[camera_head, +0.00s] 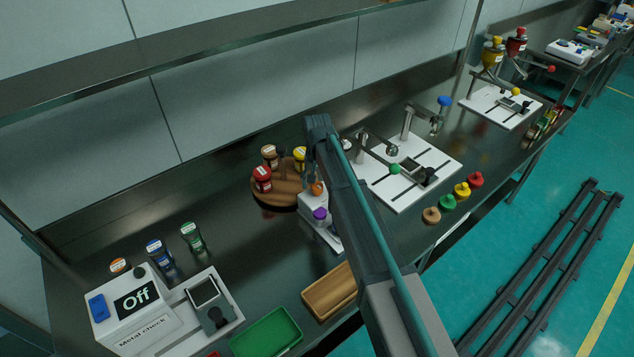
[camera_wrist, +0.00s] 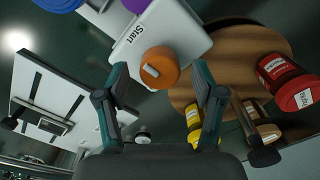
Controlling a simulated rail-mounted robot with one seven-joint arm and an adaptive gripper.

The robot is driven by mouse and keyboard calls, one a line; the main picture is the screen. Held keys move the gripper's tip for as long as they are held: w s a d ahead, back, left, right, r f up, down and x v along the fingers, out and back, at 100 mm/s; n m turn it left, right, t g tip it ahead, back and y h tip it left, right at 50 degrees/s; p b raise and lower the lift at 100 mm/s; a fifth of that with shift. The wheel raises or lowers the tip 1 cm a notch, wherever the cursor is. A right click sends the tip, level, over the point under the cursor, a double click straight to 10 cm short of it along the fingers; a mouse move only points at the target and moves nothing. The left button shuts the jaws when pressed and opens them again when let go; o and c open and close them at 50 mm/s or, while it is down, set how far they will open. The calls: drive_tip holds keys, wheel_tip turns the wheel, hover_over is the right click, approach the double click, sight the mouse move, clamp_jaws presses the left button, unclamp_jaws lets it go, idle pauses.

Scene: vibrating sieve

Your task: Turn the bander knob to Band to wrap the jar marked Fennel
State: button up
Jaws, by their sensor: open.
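A white machine (camera_head: 312,202) marked Start stands in the middle of the bench, and its white body (camera_wrist: 178,28) fills the top of the wrist view. An orange knob (camera_wrist: 160,68) is on it, also visible in the head view (camera_head: 317,188). A purple-lidded thing (camera_head: 320,214) is at its front; its purple top (camera_wrist: 137,4) is cut off in the wrist view. My gripper (camera_wrist: 160,80) is open, one finger on each side of the knob in the picture; contact cannot be told. In the head view my arm hides most of it. No Band or Fennel marking is readable.
A round wooden stand (camera_head: 272,190) holds red (camera_head: 262,180), brown and yellow jars close beside the machine. A metal-check box (camera_head: 137,310) reading Off, a green tray (camera_head: 266,333) and a wooden tray (camera_head: 330,290) lie in front. A white board (camera_head: 400,196) with fixtures is right.

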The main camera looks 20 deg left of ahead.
drive_tip(key=shift+f, duration=0.25)
drive_tip(key=c, duration=1.1)
drive_tip(key=shift+c, duration=0.2)
